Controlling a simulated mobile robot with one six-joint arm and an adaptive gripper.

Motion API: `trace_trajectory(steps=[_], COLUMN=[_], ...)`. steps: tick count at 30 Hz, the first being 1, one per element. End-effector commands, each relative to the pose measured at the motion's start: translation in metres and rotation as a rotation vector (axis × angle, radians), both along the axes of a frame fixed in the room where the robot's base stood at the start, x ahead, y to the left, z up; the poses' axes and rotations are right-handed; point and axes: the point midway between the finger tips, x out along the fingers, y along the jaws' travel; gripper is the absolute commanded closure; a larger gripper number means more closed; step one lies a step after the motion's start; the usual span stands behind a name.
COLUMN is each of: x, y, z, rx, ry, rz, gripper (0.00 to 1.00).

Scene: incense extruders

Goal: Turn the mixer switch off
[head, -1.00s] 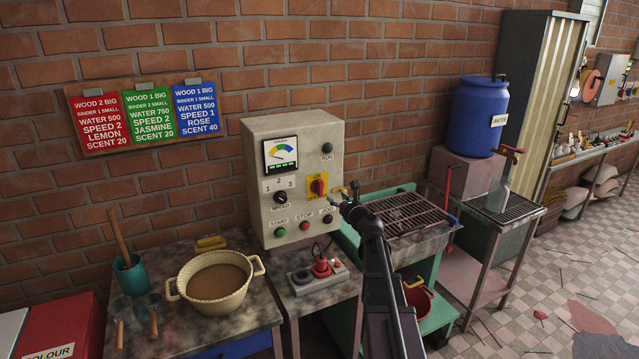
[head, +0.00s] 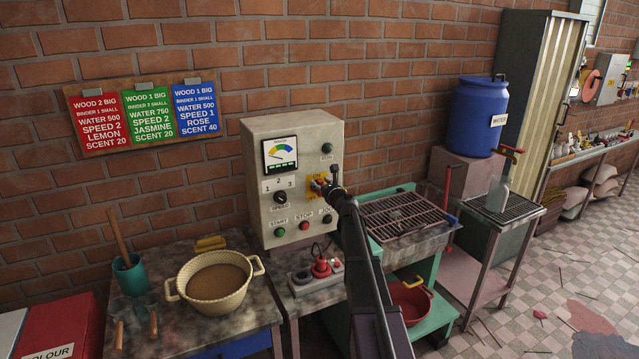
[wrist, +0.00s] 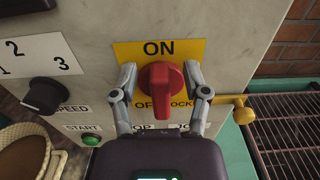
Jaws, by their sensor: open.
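The mixer switch (wrist: 161,92) is a red rotary knob on a yellow plate (wrist: 190,50) marked ON at the top. In the wrist view its handle stands roughly upright, and part of the lower label is hidden behind it. My gripper (wrist: 161,78) is open, with one finger on each side of the knob and small gaps visible. In the head view my gripper (head: 322,184) is at the right of the beige control box (head: 262,150) and covers most of the switch.
The box also carries a black speed dial (wrist: 44,95), a green start button (wrist: 92,139) and a gauge (head: 280,153). A yellow-knobbed lever (wrist: 243,115) projects at the box's right side. A metal grate (head: 405,214) lies to the right, and a bowl (head: 216,284) stands to the left.

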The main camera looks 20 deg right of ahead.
Motion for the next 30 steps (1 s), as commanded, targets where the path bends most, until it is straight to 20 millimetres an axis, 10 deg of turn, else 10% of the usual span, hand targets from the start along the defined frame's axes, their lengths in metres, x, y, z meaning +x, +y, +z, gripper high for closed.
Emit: trace_trajectory(steps=[13, 19, 30], x=[0.0062, 0.0061, 0.0058], y=[0.0009, 0.0010, 0.0021], z=[0.0000, 0.0000, -0.0007], rx=[0.000, 0.000, -0.010], ry=[0.000, 0.000, 0.001], rz=[0.000, 0.000, 0.002], gripper=[0.40, 0.99, 1.00])
